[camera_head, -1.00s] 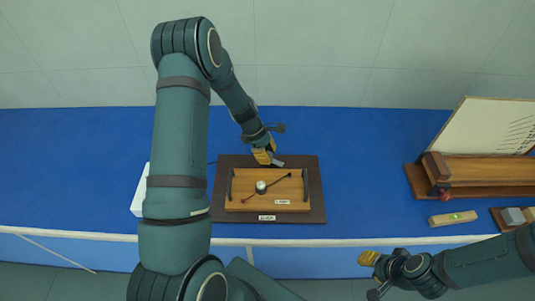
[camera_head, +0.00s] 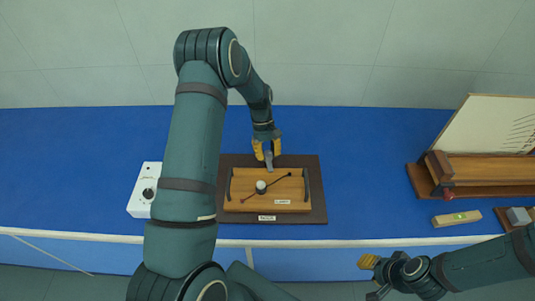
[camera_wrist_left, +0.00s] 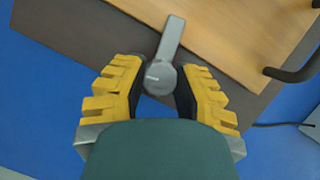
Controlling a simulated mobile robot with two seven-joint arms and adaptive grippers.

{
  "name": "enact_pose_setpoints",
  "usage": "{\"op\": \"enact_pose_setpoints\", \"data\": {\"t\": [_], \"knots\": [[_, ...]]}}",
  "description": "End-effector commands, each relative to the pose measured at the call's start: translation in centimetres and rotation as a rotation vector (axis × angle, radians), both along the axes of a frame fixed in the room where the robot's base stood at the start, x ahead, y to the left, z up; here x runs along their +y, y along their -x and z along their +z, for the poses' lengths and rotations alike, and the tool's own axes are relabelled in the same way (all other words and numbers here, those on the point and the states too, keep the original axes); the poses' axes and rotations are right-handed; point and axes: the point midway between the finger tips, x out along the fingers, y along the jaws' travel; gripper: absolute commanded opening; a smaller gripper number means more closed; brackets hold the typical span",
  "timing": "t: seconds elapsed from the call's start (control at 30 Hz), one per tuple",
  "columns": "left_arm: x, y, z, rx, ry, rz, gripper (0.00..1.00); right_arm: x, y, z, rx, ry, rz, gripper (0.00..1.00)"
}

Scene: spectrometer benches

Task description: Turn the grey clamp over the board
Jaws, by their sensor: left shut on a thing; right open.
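The grey clamp (camera_wrist_left: 168,45) is a small lever with a round hub. In the left wrist view its hub sits between the yellow fingers of my left gripper (camera_wrist_left: 158,88), and its arm reaches over the edge of the wooden board (camera_wrist_left: 235,30). In the head view the clamp (camera_head: 269,161) shows at the board's back edge, under my left gripper (camera_head: 266,150), which is shut on it. The board (camera_head: 240,184) lies on a dark base (camera_head: 316,205) and carries a round knob with a thin rod. My right gripper (camera_head: 368,270) is open and empty at the table's front.
A white box with a dark dial (camera_head: 145,190) stands left of the base, partly behind my left arm. A wooden stand with a chart (camera_head: 488,130), a level (camera_head: 457,218) and a grey block (camera_head: 517,215) are at the right. Blue table between is clear.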

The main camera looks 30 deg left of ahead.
Motion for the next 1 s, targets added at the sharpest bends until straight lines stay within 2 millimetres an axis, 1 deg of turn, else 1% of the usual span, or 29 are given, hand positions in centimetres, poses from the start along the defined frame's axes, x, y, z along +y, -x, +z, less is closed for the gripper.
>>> {"op": "enact_pose_setpoints", "data": {"t": [0.03, 0.2, 0.4, 0.93, 0.97, 1.0], "knots": [[-0.27, 0.18, -0.3, 0.008, 0.004, -0.033, 0.0, 0.0, -0.01, -0.2, 0.0, 0.0, 0.0, 0.34], [-0.27, 0.23, -0.29, 0.008, 0.005, -0.119, 0.0, 0.01, -0.01, -0.44, 0.0, 0.001, 0.0, 0.34], [-0.29, 0.26, -0.28, 0.009, 0.005, -0.177, 0.0, 0.02, -0.02, -0.57, 0.0, 0.001, 0.0, 0.34], [-0.3, 0.34, -0.3, 0.011, 0.006, -0.196, 0.0, 0.03, -0.01, -0.6, 0.0, 0.001, 0.0, 0.34], [-0.3, 0.34, -0.3, 0.011, 0.006, -0.196, 0.42, 0.03, -0.01, -0.6, 0.0, 0.001, 0.0, 0.34], [-0.28, 0.33, -0.28, 0.01, 0.006, -0.196, 0.57, 0.04, 0.0, -0.6, 0.0, 0.001, 0.0, 0.34]]}}
